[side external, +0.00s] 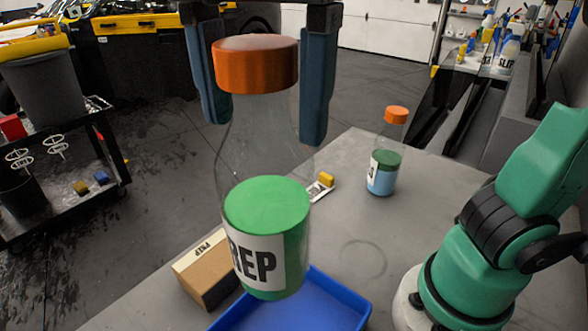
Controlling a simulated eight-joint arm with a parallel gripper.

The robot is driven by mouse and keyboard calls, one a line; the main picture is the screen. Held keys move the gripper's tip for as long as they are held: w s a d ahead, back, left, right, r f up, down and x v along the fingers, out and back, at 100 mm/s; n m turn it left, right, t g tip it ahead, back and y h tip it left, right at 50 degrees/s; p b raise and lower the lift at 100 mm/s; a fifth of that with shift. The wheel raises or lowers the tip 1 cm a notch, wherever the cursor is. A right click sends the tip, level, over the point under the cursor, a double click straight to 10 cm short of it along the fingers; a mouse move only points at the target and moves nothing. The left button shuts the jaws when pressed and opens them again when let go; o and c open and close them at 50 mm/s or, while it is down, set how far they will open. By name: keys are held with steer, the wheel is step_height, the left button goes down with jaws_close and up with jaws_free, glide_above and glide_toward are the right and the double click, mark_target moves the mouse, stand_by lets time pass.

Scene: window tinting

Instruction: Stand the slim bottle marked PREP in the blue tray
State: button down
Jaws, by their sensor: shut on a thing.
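The bottle marked PREP (268,240) is upright, clear, with an orange cap and green liquid in its lower part. Its label is turned partly to the left. My gripper (264,130) is shut on this bottle near the top, with one blue finger on each side of the cap and neck. The blue tray (340,302) is on the grey table at the bottom of the view. The bottle's base covers part of the tray. I cannot tell how high the base is above the tray floor, and the tray's near part is cut off.
A second orange-capped bottle (383,160) with green and blue liquid stands farther back. A cardboard box marked PREP (205,272) sits left of the tray. A small yellow object (326,181) and label lie behind it. A green robot arm (475,260) is at right.

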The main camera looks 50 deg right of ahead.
mark_target(266, 175)
step_height(266, 175, down, 18)
steer(key=shift+r, duration=0.15)
stand_by(0.3)
jaws_free()
step_height(266, 175, up, 12)
steer(key=shift+f, duration=0.25)
steer(key=shift+w+d+r, duration=0.1)
steer(key=shift+w, duration=0.05)
steer(key=w+d+f+m+t, duration=0.2)
steer(key=w+d+f+m, duration=0.1)
steer(key=m, duration=0.4)
steer(key=w+d+f+m+t, duration=0.2)
steer(key=w+d+f+m, duration=0.1)
steer(key=d+f+m, duration=0.2)
steer(key=w+d+f+m+t, duration=0.3)
steer(key=d+f+m, duration=0.1)
steer(key=d+m, duration=0.4)
steer(key=shift+w+d+f+m, duration=0.25)
steer(key=shift+d+m, duration=0.15)
steer(key=shift+m, duration=0.1)
